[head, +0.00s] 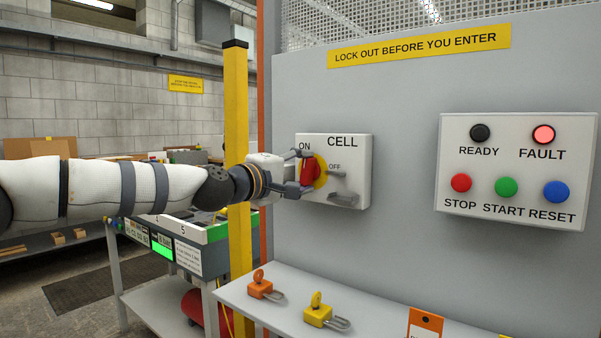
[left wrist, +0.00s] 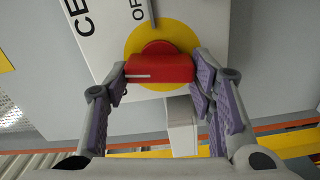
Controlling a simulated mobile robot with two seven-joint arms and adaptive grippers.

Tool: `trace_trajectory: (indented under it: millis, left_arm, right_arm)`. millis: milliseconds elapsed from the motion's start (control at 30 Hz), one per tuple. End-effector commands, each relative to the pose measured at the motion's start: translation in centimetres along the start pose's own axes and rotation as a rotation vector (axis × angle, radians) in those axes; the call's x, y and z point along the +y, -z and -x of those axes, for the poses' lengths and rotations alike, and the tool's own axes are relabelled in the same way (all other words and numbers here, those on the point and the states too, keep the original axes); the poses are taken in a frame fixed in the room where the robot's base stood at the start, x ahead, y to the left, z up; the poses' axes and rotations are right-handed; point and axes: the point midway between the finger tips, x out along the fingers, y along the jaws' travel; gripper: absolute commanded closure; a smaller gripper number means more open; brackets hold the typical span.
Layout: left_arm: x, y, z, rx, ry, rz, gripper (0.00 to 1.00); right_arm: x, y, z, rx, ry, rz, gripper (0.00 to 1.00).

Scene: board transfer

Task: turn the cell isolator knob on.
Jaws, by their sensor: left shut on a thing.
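The isolator knob (head: 310,169) is red on a yellow disc, on the light grey CELL box (head: 352,160). ON is printed above it and OFF to its right. The knob stands upright below ON. My left gripper (head: 302,171) is shut on it, one finger above and one below. In the left wrist view, the knob (left wrist: 160,70) lies between the purple finger pads of the gripper (left wrist: 159,77). Its white mark runs toward the left, the side of the CELL lettering. My right gripper is out of view.
A grey hasp (head: 343,199) sticks out of the box right of the knob. The button panel (head: 515,170) shows a lit red FAULT lamp (head: 543,135) and a dark READY lamp (head: 480,133). Orange (head: 260,289) and yellow (head: 318,315) padlocks lie on the shelf below. A yellow post (head: 236,130) stands behind my wrist.

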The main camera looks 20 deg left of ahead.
Motion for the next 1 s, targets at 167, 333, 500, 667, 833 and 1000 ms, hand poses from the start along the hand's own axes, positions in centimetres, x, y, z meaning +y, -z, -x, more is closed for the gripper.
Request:
trace_trajectory:
  millis: [167, 333, 500, 667, 833, 1000]
  left_arm:
    - [-0.28, -0.22, -0.06, -0.005, 0.004, 0.093, 0.78]
    - [-0.26, -0.26, -0.05, -0.006, 0.004, 0.148, 0.78]
    - [-0.26, -0.27, -0.05, -0.006, 0.004, 0.177, 0.78]
    - [-0.24, -0.28, -0.05, -0.006, 0.004, 0.185, 0.78]
    - [-0.23, -0.28, -0.05, -0.006, 0.004, 0.186, 0.78]
    - [-0.22, -0.28, -0.05, -0.006, 0.004, 0.185, 0.39]
  right_arm:
    - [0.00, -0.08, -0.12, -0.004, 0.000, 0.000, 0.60]
    - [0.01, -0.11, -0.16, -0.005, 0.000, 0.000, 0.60]
    - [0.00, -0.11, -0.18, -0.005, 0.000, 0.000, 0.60]
    - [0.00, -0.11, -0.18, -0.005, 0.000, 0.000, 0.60]
    - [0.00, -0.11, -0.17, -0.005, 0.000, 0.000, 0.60]
    - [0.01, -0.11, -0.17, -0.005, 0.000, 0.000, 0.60]
